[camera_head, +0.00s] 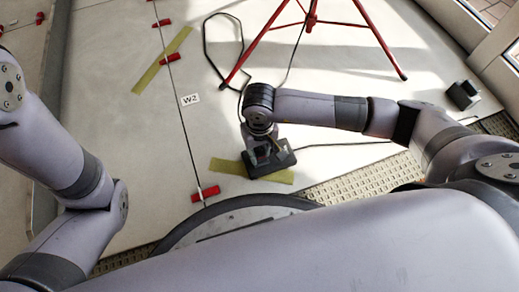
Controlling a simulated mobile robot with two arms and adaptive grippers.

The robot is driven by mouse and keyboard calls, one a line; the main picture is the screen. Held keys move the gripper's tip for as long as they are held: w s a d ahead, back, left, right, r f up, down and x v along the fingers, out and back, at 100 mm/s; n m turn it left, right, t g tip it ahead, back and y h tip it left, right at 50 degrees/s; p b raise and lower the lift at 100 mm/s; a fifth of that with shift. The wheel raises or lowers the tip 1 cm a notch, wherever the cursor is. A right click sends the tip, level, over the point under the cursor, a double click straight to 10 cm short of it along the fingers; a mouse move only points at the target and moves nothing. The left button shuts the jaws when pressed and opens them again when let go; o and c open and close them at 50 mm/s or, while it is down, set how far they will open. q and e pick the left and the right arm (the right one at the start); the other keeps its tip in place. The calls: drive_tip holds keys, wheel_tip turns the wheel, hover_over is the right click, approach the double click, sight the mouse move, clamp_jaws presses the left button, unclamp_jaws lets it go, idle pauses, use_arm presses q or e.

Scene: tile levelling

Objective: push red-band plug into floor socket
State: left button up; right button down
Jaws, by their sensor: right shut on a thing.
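My right gripper (266,158) points down at the floor, right over a dark floor socket block (284,160). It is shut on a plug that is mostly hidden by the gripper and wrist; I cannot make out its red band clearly. A black cord runs from the wrist area back toward the red tripod. I cannot tell whether the plug is in the socket or just above it. My left arm is at the left edge; its gripper is out of view.
A red tripod (311,18) stands beyond my right arm. Another dark block (463,95) sits at the right. Yellow-green tape strips (160,62) and red clips (205,194) lie along the tile joint. A "W2" label (190,99) marks the pale floor. Open tile lies left.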

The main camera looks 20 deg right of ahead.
drive_tip(key=shift+f+b, duration=0.3)
drive_tip(key=shift+f, duration=0.1)
drive_tip(key=c, duration=1.3)
unclamp_jaws()
drive_tip(key=shift+r, duration=0.1)
wheel_tip(320, 180, up, 12)
